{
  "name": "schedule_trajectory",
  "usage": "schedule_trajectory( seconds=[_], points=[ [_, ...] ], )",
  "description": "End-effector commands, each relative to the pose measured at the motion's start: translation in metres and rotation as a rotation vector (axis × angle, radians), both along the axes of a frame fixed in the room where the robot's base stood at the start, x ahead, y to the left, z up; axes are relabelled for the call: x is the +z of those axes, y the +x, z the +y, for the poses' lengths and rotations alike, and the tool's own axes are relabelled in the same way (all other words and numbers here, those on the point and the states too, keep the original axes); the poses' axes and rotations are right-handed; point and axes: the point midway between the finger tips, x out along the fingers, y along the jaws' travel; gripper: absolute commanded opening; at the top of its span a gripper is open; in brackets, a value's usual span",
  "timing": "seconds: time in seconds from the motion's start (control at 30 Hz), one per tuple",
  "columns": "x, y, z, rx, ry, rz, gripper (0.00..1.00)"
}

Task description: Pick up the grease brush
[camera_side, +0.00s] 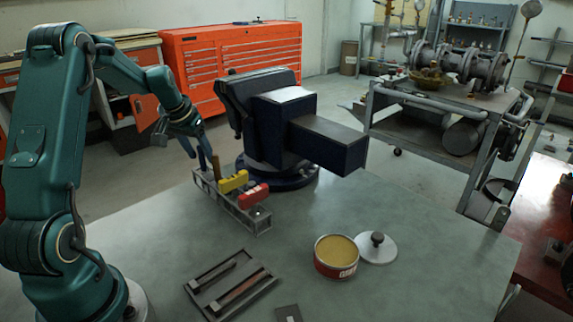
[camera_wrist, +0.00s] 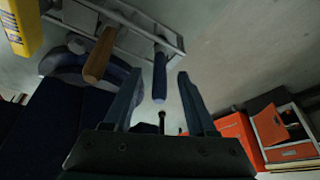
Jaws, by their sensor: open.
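My gripper (camera_side: 199,154) is open and reaches down toward the left end of a metal tool rack (camera_side: 257,222). In the wrist view, my gripper's two fingers (camera_wrist: 160,76) stand apart, with a blue handle (camera_wrist: 160,78) lined up in the gap between their tips. Contact cannot be seen. A brown wooden handle (camera_wrist: 100,54) stands beside it, outside the fingers; it also shows in the side view (camera_side: 216,168). Both handles stick out of the rack, which also shows in the wrist view (camera_wrist: 133,38). Bristles are hidden, so I cannot tell which handle is the grease brush.
Yellow (camera_side: 234,181) and red (camera_side: 254,194) items sit in the rack. A large vise (camera_side: 290,125) stands close behind it. In front are a dark tray (camera_side: 262,294) with two bars, an open tin (camera_side: 336,258) and its lid (camera_side: 376,250). The table's right side is clear.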

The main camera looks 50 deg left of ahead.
Motion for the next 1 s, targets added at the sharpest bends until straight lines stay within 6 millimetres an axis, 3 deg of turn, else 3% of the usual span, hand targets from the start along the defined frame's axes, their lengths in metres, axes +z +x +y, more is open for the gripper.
schedule_trajectory(
  seconds=[0.17, 0.43, 0.47, 0.6, 1.0],
  points=[
    [-0.0128, 0.0045, 0.0025, 0.000, 0.000, 0.000, 0.57],
    [-0.0142, 0.0054, 0.0032, 0.000, 0.002, -0.001, 0.57],
    [-0.0141, 0.0054, 0.0032, 0.000, 0.002, -0.001, 0.53],
    [-0.0140, 0.0052, 0.0032, 0.001, 0.001, -0.001, 0.00],
    [-0.0082, 0.0056, 0.0035, 0.000, 0.002, -0.002, 0.00]
  ],
)
